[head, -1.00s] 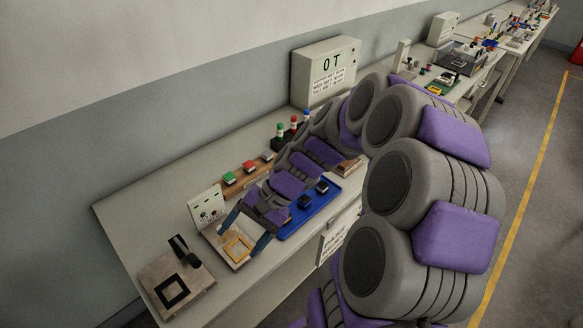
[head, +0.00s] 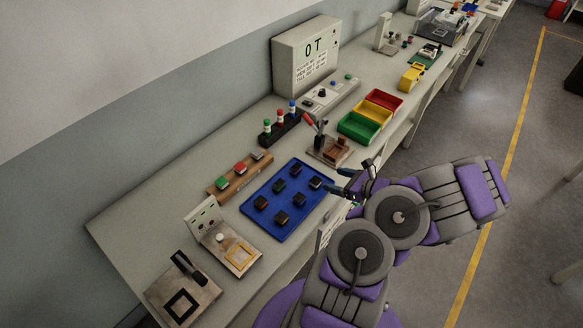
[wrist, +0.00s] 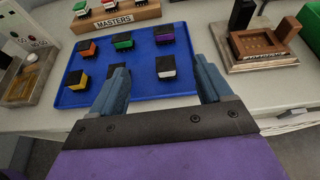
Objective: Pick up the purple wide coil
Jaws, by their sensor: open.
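The purple wide coil (wrist: 164,33) has a black top and purple sides. It sits in the far right place on the blue tray (wrist: 150,85) in the wrist view. In the head view the same coil (head: 296,170) is small and dark, its colour hard to tell. My gripper (head: 343,181) is open and empty beside the tray's right edge. In the wrist view its fingers point toward the tray, with the white coil (wrist: 166,68) between them and the purple coil beyond. The left finger hides most of another coil.
Orange (wrist: 87,48) and green (wrist: 122,41) coils share the tray's far row. A masters rack (head: 240,174) stands behind, a tester plate (head: 232,249) at left. A wooden fixture with a lever (head: 331,148) stands right of the tray, close to my gripper.

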